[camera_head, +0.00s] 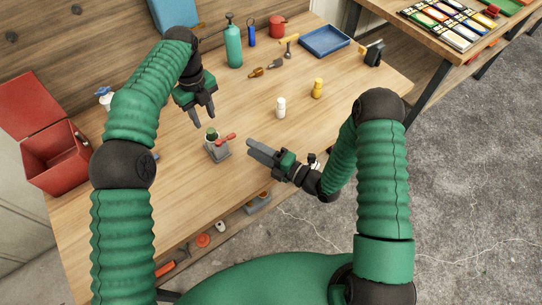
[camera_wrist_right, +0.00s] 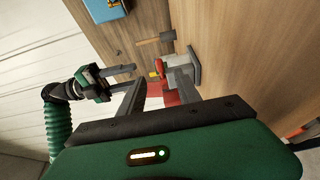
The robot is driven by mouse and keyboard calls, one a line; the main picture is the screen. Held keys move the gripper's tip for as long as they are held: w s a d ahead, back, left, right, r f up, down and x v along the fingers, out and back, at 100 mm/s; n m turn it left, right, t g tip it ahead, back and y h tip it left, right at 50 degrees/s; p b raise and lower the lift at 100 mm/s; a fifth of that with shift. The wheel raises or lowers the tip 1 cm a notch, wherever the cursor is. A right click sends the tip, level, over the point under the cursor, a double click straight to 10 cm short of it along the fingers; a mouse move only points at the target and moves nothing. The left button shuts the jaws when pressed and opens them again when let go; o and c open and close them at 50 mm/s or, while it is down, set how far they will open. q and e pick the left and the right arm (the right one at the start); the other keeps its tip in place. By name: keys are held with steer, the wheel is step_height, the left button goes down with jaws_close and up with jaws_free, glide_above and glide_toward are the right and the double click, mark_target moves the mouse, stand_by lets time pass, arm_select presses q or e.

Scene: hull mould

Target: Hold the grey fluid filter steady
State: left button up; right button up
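A teal bottle (camera_head: 233,46), a blue tray (camera_head: 325,41) and tools are at the back. An open red box (camera_head: 55,158) is at left. Bare wood surrounds the unit.

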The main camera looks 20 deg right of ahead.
mark_target(235, 137)
steer(key=x, duration=0.9)
steer(key=shift+w+d+f, duration=0.1)
steer(key=shift+w+d, duration=0.25)
steer(key=shift+w, duration=0.05)
steer(key=shift+w+a, duration=0.15)
steer(key=shift+a, duration=0.35)
steer(key=shift+d, duration=0.3)
jaws_close()
steer(key=shift+a+f, duration=0.1)
